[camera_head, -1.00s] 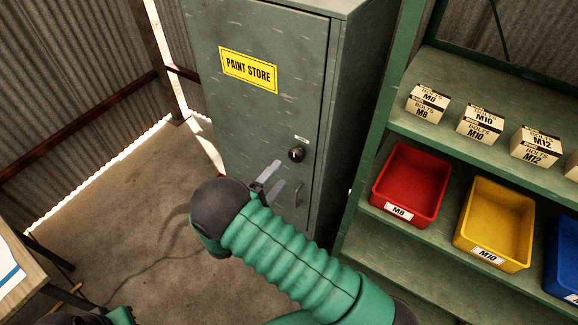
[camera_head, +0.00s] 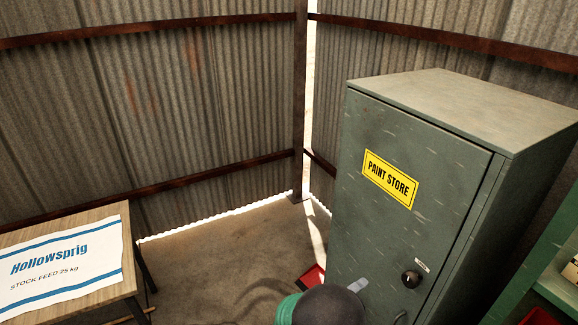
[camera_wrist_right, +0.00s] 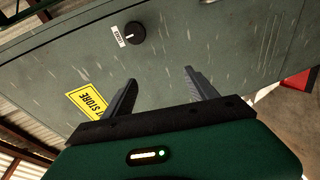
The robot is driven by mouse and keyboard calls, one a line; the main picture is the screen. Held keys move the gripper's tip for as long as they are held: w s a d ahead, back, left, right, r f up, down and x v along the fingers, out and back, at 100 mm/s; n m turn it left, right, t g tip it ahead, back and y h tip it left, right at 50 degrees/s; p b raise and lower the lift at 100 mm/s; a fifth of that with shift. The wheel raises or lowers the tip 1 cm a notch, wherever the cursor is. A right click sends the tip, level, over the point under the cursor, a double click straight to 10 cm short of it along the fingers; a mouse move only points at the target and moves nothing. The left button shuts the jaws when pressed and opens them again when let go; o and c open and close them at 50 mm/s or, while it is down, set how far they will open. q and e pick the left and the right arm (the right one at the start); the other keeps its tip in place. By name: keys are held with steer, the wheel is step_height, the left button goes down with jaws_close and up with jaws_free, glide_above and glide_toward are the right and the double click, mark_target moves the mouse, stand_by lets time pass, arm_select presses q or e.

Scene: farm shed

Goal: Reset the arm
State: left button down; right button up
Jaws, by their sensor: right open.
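My right gripper (camera_head: 380,300) is at the bottom of the head view, in front of the grey-green paint store cabinet (camera_head: 400,150), with its dark wrist in the foreground. In the right wrist view the gripper (camera_wrist_right: 160,76) has its two dark fingers spread apart with nothing between them. The cabinet's door (camera_wrist_right: 200,40) fills most of the view beyond the fingers. I cannot tell how near the fingertips are to the door. My left gripper does not show.
A black knob (camera_head: 411,279) sits on the cabinet door. A table (camera_head: 100,212) carrying a Hollowsprig stock feed sack (camera_head: 62,262) stands at left. A red object (camera_head: 312,278) lies on the floor by the cabinet. Green shelving (camera_head: 535,262) is at right.

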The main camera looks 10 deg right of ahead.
steer(key=w+a+m+t+y, duration=0.2)
steer(key=w+a+y, duration=0.25)
steer(key=y, duration=0.35)
steer(key=s+d+f+m+g+y+b, duration=0.1)
steer(key=s+g, duration=0.3)
steer(key=s, duration=0.7)
steer(key=s+d+f+m+g+y+b, duration=0.1)
steer(key=s+g+y, duration=0.3)
steer(key=s, duration=0.7)
steer(key=shift+s+m+y, duration=0.3)
steer(key=shift+s+m, duration=0.1)
steer(key=shift+m, duration=0.3)
steer(key=shift+s+d, duration=0.1)
steer(key=shift+s, duration=0.05)
